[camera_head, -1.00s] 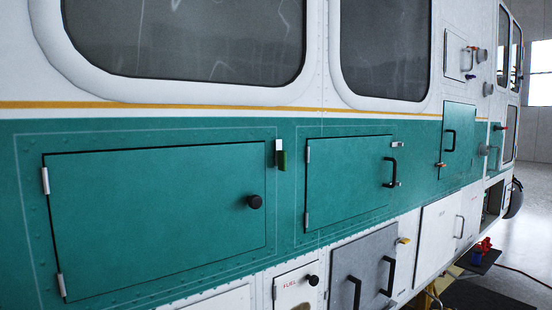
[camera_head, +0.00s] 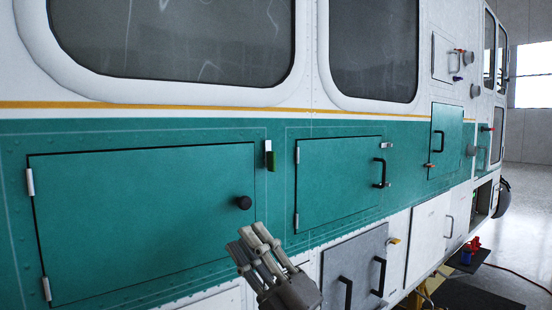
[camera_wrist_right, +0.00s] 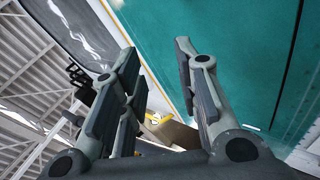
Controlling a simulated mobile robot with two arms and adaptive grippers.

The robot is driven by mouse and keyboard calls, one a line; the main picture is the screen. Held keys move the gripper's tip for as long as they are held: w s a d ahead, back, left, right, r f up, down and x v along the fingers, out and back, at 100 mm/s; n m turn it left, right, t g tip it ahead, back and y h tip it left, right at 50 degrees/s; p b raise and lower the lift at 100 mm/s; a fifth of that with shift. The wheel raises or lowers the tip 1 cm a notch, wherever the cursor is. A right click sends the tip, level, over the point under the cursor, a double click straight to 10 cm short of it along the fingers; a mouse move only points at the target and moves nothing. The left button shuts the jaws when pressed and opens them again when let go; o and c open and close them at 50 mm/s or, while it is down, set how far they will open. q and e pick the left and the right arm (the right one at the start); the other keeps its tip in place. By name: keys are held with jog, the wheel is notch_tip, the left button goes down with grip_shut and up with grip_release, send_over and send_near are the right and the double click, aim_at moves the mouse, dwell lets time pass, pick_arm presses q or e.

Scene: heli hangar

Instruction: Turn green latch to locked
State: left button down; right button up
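The green latch (camera_head: 269,155) is a small upright piece with a white upper part and a dark green lower part. It sits on the green side panel of the helicopter, between a large green door (camera_head: 140,215) and a smaller green door (camera_head: 338,178). My right gripper (camera_head: 252,240) is below the latch in the head view, apart from it, fingers pointing up and left. In the right wrist view its fingers (camera_wrist_right: 156,46) are spread with nothing between them. I cannot make out the latch in the wrist view. My left gripper is not in view.
A round black knob (camera_head: 243,202) sticks out of the large door, close to my right gripper. A black handle (camera_head: 380,173) is on the smaller door. A grey panel with black handles (camera_head: 352,262) lies below. Open floor (camera_head: 515,235) shows at the far right.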

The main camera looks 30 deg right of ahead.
jog(key=s+a+r+n+g+y, duration=0.1)
jog(key=a+r+n+g+y, duration=0.2)
jog(key=n+g+y, duration=0.35)
jog(key=s+a+r+n+g+y, duration=0.1)
jog(key=a+r+n+g+y, duration=0.25)
jog(key=n, duration=0.65)
jog(key=t+h, duration=0.3)
jog(key=h, duration=1.3)
send_near(275, 157)
jog(key=w+p, duration=0.4)
jog(key=w, duration=0.1)
jog(key=w+p, duration=0.2)
jog(key=w, duration=0.1)
jog(key=shift+w+a+r, duration=0.1)
jog(key=shift+w+a, duration=0.1)
jog(key=shift+a, duration=0.2)
jog(key=shift+w+f+p, duration=0.2)
jog(key=shift+w+p, duration=0.2)
jog(key=shift+w, duration=0.25)
grip_shut()
